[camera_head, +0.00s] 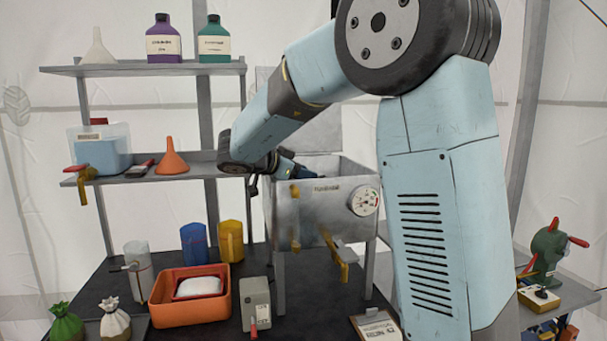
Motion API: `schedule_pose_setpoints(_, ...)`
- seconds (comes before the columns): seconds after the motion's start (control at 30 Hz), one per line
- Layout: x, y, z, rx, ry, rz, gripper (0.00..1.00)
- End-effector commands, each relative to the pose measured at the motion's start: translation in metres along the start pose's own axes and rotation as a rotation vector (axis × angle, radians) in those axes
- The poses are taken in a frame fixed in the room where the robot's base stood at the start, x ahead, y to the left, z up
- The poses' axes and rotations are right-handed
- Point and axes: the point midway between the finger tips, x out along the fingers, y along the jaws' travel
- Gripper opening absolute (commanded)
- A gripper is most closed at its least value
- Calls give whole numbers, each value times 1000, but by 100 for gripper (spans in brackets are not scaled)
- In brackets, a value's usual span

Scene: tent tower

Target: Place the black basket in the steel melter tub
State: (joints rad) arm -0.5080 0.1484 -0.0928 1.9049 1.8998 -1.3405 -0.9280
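The steel melter tub (318,222) stands on legs at the centre, a box with an open top, a dial gauge (364,201) and brass-coloured fittings on its front. My arm reaches down from the upper right to my wrist, just left of the tub's rim. My gripper (292,169) is at the tub's upper left edge, small and partly hidden by my wrist; its fingers cannot be made out. A dark shape shows inside the tub's opening beside it. I cannot tell whether this is the black basket, which is not clearly visible anywhere.
Shelves at left hold a funnel, bottles, a blue-filled container (101,151) and an orange funnel (172,158). Below are an orange tray (190,314), blue and yellow cylinders, a grey box (255,303) and tied bags. A green machine (548,250) stands far right.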

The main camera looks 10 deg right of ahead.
Motion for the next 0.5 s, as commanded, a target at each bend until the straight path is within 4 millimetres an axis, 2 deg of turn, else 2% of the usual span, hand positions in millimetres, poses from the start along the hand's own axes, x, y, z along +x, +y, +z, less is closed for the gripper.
schedule_pose_setpoints(0.17,-9,-2,-9,-3,-1,0,39)
schedule_pose_setpoints(0.5,-74,-2,-9,-1,0,-1,39)
